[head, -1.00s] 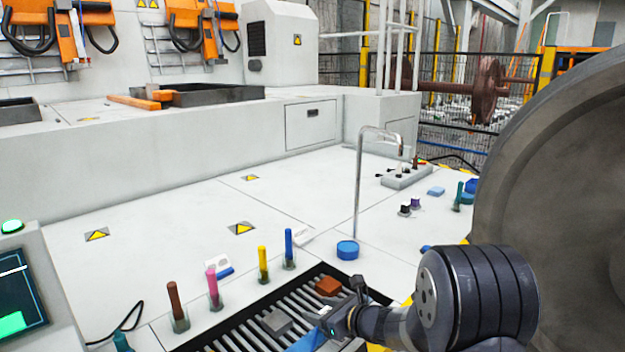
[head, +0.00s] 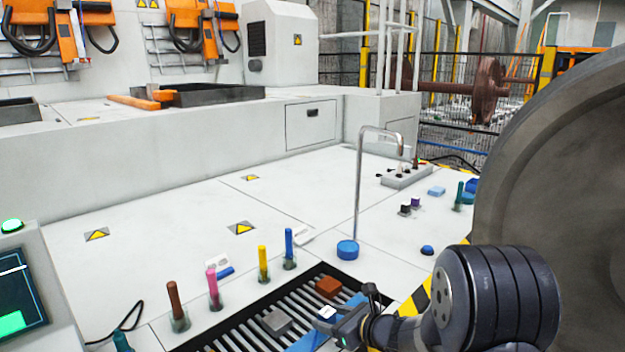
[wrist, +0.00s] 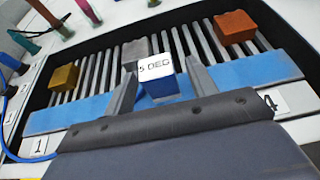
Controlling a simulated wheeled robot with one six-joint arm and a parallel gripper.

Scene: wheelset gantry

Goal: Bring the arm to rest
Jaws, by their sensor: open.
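My gripper (wrist: 160,70) is open in the wrist view, with its two grey fingers apart. A blue block with a white top marked "5 DEG" (wrist: 157,78) shows between the fingers; I cannot tell if they touch it. In the head view my gripper (head: 338,326) is low, over the right part of the slotted rack, beside the white-topped block (head: 326,313). My arm reaches in from the lower right.
The black-framed rack (head: 215,330) holds a grey block (head: 276,321), an orange-brown block (head: 328,287) and a yellow block (wrist: 63,78). Several coloured pegs, including a blue one (head: 289,245), stand behind it. A large wheel (head: 560,190) is close on the right.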

